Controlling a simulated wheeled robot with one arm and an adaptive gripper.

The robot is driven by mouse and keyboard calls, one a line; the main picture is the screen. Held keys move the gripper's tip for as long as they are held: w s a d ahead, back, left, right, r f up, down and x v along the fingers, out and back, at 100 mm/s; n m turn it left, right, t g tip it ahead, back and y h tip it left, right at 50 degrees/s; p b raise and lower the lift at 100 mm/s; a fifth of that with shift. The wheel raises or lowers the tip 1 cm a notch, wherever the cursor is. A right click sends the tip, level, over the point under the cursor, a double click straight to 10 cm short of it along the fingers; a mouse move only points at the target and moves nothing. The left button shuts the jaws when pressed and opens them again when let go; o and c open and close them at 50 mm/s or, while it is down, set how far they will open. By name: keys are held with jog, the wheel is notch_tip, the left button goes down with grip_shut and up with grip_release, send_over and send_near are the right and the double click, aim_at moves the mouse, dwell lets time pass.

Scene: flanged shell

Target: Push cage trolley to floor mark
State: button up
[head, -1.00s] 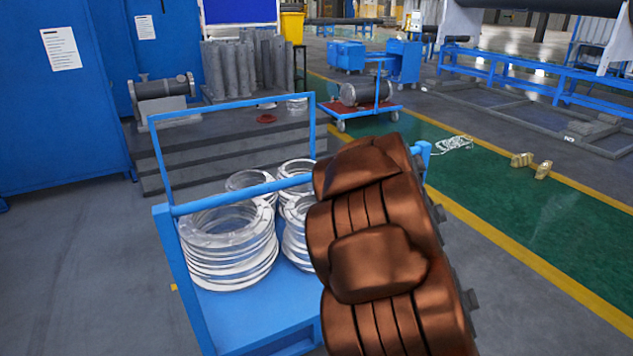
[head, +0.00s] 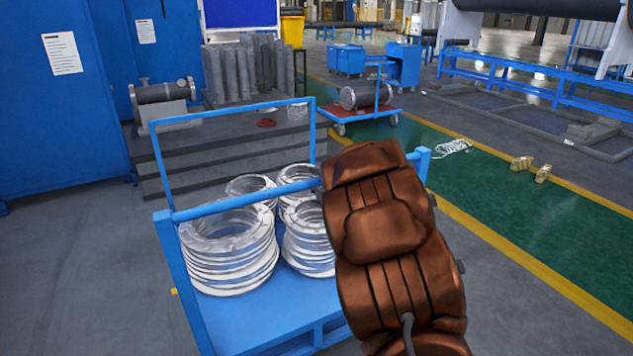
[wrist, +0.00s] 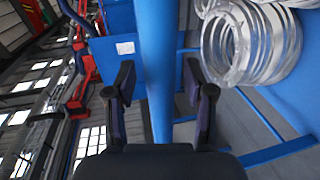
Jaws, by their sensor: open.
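The blue cage trolley (head: 252,328) stands in front of me, with stacks of shiny metal rings (head: 228,250) on its deck. Its near top rail (head: 240,200) runs across the picture and passes behind my brown arm. In the wrist view the blue rail (wrist: 158,70) runs between the two dark fingers of my gripper (wrist: 158,85). The fingers stand apart on either side of the rail, with a visible gap on both sides. In the head view my arm hides the gripper. I cannot make out a floor mark for the trolley.
A grey stepped platform (head: 215,155) and blue cabinets (head: 60,100) stand beyond and left of the trolley. A red-decked cart (head: 360,111) is farther back. A green lane (head: 540,220) with yellow edges lies right, with small yellow blocks (head: 542,172). Grey floor at left is clear.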

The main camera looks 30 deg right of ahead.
jog(key=shift+w, duration=0.1)
grip_shut()
dwell(0.4)
